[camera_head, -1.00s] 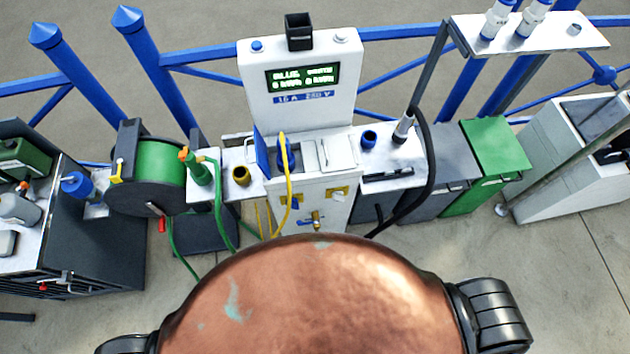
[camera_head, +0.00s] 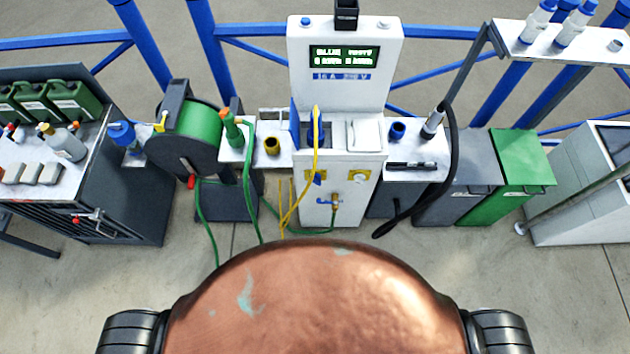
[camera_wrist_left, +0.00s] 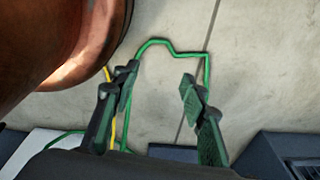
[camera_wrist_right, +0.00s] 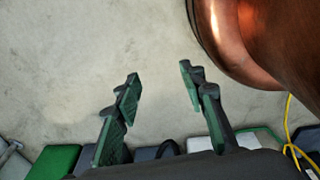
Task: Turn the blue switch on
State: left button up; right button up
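A white service pedestal (camera_head: 345,62) with a green-lit display (camera_head: 344,57) stands ahead of me in the head view. Its display text is too blurred to read fully. An open blue flap (camera_head: 295,122) stands beside a blue socket with a yellow cable (camera_head: 316,150). I cannot tell which blue part is the switch. My left gripper (camera_wrist_left: 160,76) is open and empty above the floor. My right gripper (camera_wrist_right: 160,72) is open and empty too. Neither shows in the head view.
A green hose reel (camera_head: 190,132) and a bench with green cans (camera_head: 60,100) stand left. A black hose (camera_head: 447,165) hangs right of the pedestal, before grey and green bins (camera_head: 522,165). A brass tap (camera_head: 335,201) sticks out low on the pedestal.

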aim_at(317, 181)
jog(key=u, duration=1.45)
jog(key=k, duration=1.1)
jog(key=z, duration=1.4)
jog(key=i, duration=0.5)
